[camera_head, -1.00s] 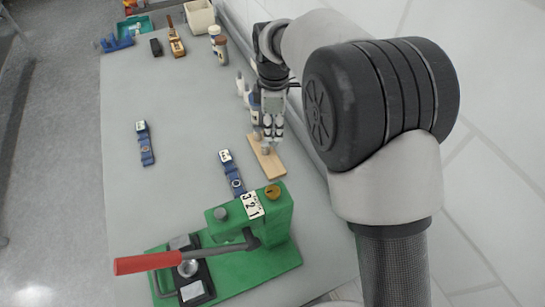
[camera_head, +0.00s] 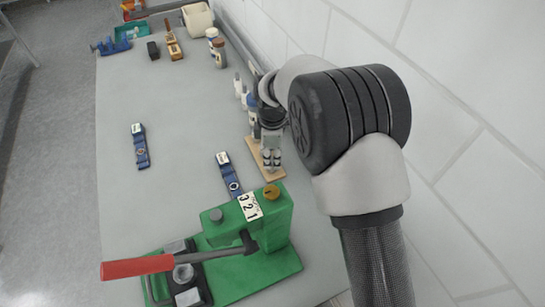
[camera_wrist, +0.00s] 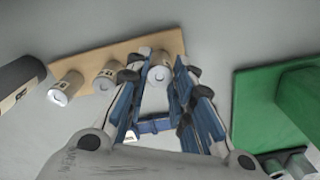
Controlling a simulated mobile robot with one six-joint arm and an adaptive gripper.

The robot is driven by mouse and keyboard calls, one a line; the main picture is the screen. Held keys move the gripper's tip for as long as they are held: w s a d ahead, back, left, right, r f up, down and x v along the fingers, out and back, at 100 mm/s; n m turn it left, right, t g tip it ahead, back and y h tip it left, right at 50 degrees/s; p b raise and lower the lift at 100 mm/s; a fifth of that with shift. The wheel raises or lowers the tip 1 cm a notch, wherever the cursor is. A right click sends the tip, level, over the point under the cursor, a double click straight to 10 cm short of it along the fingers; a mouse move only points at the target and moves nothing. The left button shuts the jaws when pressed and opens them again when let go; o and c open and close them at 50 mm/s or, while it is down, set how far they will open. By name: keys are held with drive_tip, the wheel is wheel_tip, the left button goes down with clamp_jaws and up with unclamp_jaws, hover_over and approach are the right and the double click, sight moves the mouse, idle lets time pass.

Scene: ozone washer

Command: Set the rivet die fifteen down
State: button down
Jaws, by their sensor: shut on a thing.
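My gripper (camera_head: 271,165) is over the wooden board (camera_head: 278,175) behind the green press. In the wrist view its blue-lined fingers (camera_wrist: 160,88) are shut on a pale cylindrical rivet die (camera_wrist: 159,73). The die is over the right end of the wooden board (camera_wrist: 160,42); I cannot tell whether it touches the board. Its number is not readable. Two similar dies, a left one (camera_wrist: 66,88) and a middle one (camera_wrist: 106,79), stand on the board to the left of my gripper. In the head view my gripper hides most of the dies.
A green press (camera_head: 250,225) with a red-handled lever (camera_head: 138,267) stands at the front. Two blue holders, one at left (camera_head: 140,147) and one at centre (camera_head: 229,176), lie on the grey table. Bottles (camera_head: 246,98) stand behind my gripper.

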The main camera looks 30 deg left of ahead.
sight(272, 160)
drive_tip(key=shift+f, duration=0.1)
drive_tip(key=c, duration=1.4)
unclamp_jaws()
wheel_tip(272, 160, up, 12)
drive_tip(key=p, duration=0.3)
